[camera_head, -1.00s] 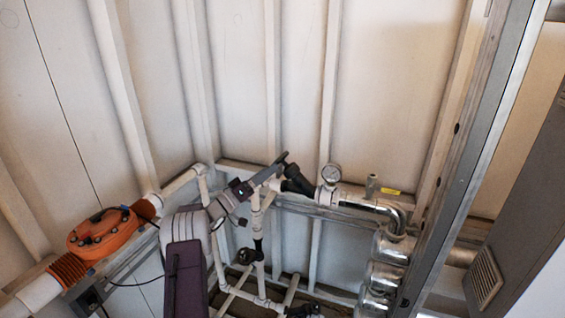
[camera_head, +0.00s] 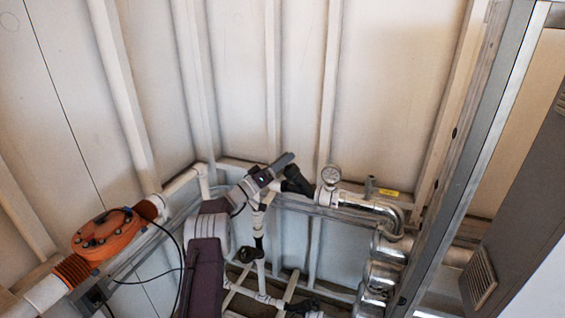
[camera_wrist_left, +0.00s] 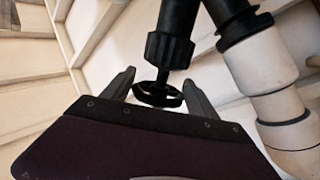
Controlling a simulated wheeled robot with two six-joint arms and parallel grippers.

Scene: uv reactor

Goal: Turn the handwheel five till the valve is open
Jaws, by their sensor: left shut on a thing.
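A small black handwheel (camera_wrist_left: 158,94) shows in the left wrist view, on the end of a black valve stem and body (camera_wrist_left: 172,40). My left gripper (camera_wrist_left: 158,88) has one finger on each side of the wheel and is shut on it. I see no number on the wheel and cannot tell how far the valve is open. My right gripper is not in view.
White pipe (camera_wrist_left: 265,65) runs close beside the gripper. Another black valve (camera_head: 247,255) sits below. An orange housing (camera_head: 106,232) is at left, and a metal post (camera_head: 470,165) at right.

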